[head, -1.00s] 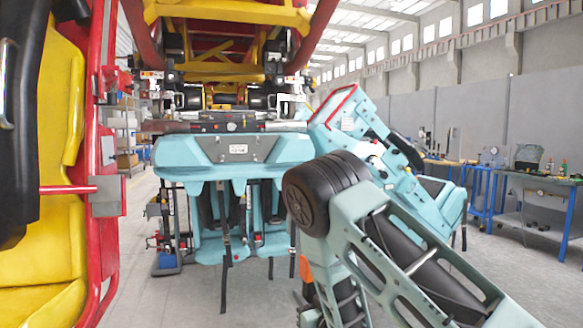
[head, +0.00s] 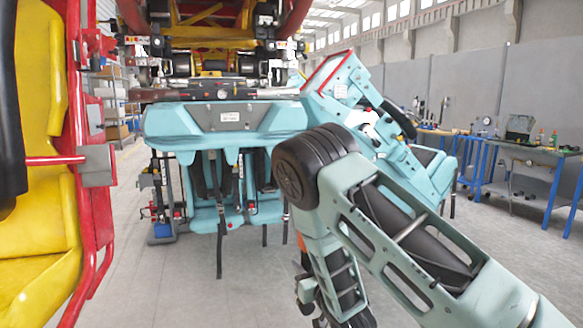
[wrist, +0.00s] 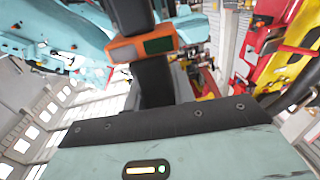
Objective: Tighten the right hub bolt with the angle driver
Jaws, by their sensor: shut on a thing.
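The angle driver (wrist: 140,48) shows in the wrist view as a black shaft with an orange collar and a dark green panel. My gripper (wrist: 155,118) is shut on it; the fingertips themselves are hard to make out behind the dark edge of the gripper body. In the head view my arm covers the lower right, and the gripper end is low and mostly hidden behind it. A teal coaster car (head: 230,118) stands ahead, with black straps hanging below it. I cannot make out the right hub bolt in either view.
A yellow seat (head: 40,180) in a red frame (head: 98,215) stands close on the left. A teal seat unit with a red-edged panel (head: 330,70) is just behind my arm. Blue workbenches (head: 530,150) line the right wall. Grey floor is open between the yellow seat and the car.

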